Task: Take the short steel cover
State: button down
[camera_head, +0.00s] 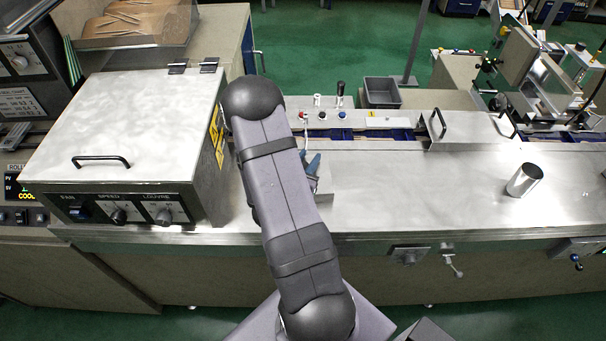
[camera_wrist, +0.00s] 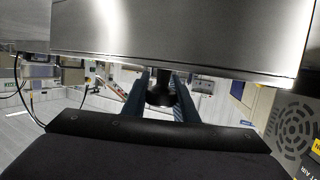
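In the wrist view a broad, smooth steel plate, which looks like the short steel cover (camera_wrist: 180,35), fills the top of the picture. A dark grip (camera_wrist: 160,92) projects from its lower edge. The two blue fingers of my gripper (camera_wrist: 160,105) flank this grip closely and appear shut on it. In the head view my gripper (camera_head: 312,165) is mostly hidden behind my arm, above the bench. A small part of a steel panel (camera_head: 324,187) shows just below the fingers; the rest of it is hidden.
A two-handled steel cover (camera_head: 470,127) lies on the conveyor to the right. A steel cup (camera_head: 523,180) stands tilted-looking on the steel bench (camera_head: 420,195). A large steel hood (camera_head: 125,125) with a black handle is at left. A grey bin (camera_head: 381,93) stands behind. The bench middle is clear.

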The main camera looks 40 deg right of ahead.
jog(key=shift+r, duration=0.2)
jog(key=shift+w+r, duration=0.1)
jog(key=shift+r, duration=0.4)
notch_tip(320, 180, up, 9)
jog(key=b, duration=0.1)
dwell(0.5)
